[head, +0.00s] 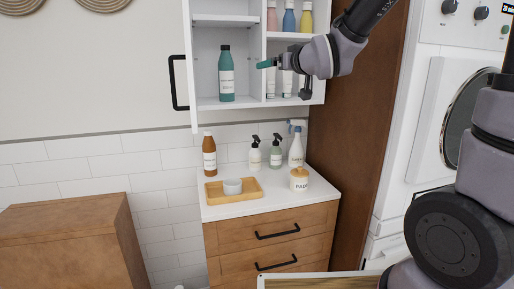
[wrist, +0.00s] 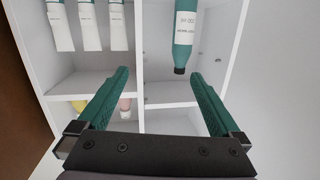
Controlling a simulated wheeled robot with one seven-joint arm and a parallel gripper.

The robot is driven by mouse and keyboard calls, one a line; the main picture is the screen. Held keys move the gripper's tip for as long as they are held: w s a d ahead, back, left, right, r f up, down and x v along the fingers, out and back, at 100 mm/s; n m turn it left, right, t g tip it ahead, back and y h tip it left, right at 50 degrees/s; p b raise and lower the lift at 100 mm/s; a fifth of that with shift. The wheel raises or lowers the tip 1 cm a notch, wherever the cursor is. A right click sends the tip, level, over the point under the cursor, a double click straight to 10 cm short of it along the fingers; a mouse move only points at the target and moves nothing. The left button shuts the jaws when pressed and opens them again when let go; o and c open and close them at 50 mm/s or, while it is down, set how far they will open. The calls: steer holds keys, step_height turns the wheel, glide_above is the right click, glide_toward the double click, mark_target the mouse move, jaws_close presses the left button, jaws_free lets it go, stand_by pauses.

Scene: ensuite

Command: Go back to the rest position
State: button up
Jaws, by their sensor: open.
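My gripper (head: 266,64) is in front of the open white wall cabinet, at the end of my arm reaching in from the right. In the wrist view my gripper (wrist: 158,74) shows two teal fingers spread apart with nothing between them. A teal bottle (head: 226,77) with a white label stands upright in the cabinet's left compartment, left of my gripper and apart from it. In the wrist view the bottle (wrist: 185,35) appears upside down, beyond the fingertips.
The cabinet (head: 226,20) also holds pink, blue and yellow bottles and several white tubes (wrist: 90,28), partly behind my arm. Its door with a black handle (head: 178,82) is open at left. Below, a counter (head: 275,200) bears a tray (head: 251,195), bottles and a jar. A washer stands right.

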steer(key=s+d+m+g+h, duration=0.1)
steer(key=s+d+m+h, duration=0.2)
steer(key=d, duration=0.5)
steer(key=s+d+f+m+g, duration=0.1)
steer(key=s+d+m+g, duration=0.1)
steer(key=s, duration=0.4)
steer(key=s+d+f+m+g+h, duration=0.1)
steer(key=s+d+f+g, duration=0.1)
steer(key=s+d, duration=0.3)
steer(key=s+d+f+m+g+h, duration=0.1)
steer(key=s+d, duration=0.3)
steer(key=s, duration=0.5)
steer(key=shift+s+f+m+g, duration=0.15)
steer(key=shift+f+m+g, duration=0.2)
steer(key=shift+m+g, duration=0.5)
